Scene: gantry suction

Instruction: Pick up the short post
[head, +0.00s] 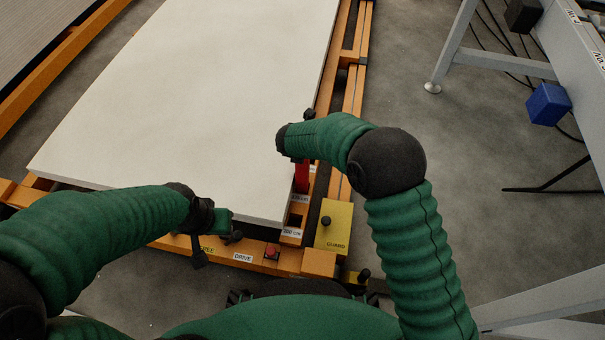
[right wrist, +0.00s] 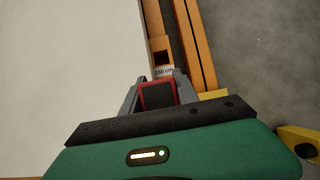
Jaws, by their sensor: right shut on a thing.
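The short post (head: 302,176) is red and stands upright at the right edge of the pale board, by the orange rail. In the right wrist view its dark top with a red rim (right wrist: 158,95) sits between two grey fingers. My right gripper (right wrist: 157,92) is shut on it; in the head view the right hand (head: 298,157) covers the post's upper part. I cannot tell whether the post's foot is clear of the rail. My left gripper (head: 216,248) is over the near orange beam, its dark fingers apart, with nothing seen between them.
The large pale board (head: 200,90) lies on an orange frame. A yellow GUARD block (head: 335,228) with a black knob and a red button (head: 271,251) are near. A blue box (head: 548,104) hangs at a grey bench, right.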

